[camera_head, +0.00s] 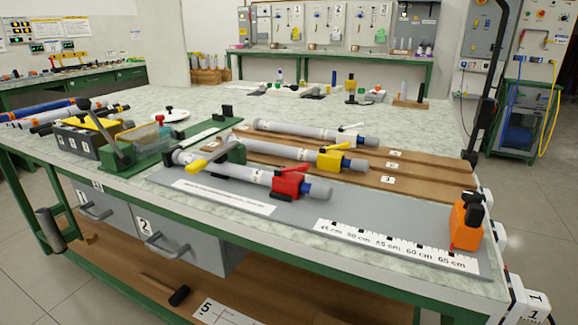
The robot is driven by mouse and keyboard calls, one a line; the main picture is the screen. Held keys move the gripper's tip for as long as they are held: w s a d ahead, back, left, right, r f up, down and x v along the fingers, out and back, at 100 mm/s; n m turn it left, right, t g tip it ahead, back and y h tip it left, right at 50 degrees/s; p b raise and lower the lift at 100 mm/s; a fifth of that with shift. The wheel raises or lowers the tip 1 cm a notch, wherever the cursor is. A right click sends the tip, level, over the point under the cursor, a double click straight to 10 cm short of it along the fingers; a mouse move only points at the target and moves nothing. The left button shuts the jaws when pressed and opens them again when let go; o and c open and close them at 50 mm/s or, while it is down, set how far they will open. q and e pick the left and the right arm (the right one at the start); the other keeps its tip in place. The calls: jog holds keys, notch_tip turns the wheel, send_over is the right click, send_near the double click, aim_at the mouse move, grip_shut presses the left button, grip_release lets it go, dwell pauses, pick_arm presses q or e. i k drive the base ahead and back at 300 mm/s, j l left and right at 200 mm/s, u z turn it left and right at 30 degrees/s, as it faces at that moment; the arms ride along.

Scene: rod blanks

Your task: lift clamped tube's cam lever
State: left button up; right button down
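A grey tube (250,175) lies on the grey measuring plate at the front of the bench. A green clamp block (237,153) stands at the tube's far side. A yellow lever (208,159) slants across the tube beside this block, its flat end low and to the left. The lever seems joined to the block, but the joint is too small to tell. A red collar (290,182) with a red lever sits near the tube's right end, and a blue band shows beyond it. Neither of my grippers is in view, and nothing touches the yellow lever.
The grey plate (350,213) carries a printed scale and an orange stop (466,222) at its right end. Behind it, a wooden rack (350,177) holds a tube with a yellow collar (329,158) and another tube (300,131). A green fixture (125,158) stands left.

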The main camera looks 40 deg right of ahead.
aim_at(303, 167)
jog(key=u, duration=0.4)
jog(key=k+l+u, duration=0.2)
jog(key=u, duration=0.3)
jog(key=k+l+u, duration=0.15)
jog(key=u, duration=0.35)
jog(key=k+u, duration=0.25)
jog(key=u, duration=0.25)
jog(key=k+u, duration=0.1)
jog(key=k, duration=0.35)
jog(key=k+j+u, duration=0.1)
jog(key=k, duration=0.35)
jog(key=k+j+u, duration=0.15)
jog(key=k, duration=0.3)
jog(key=k+j+u, duration=0.1)
jog(key=k+j, duration=0.15)
jog(key=k, duration=0.15)
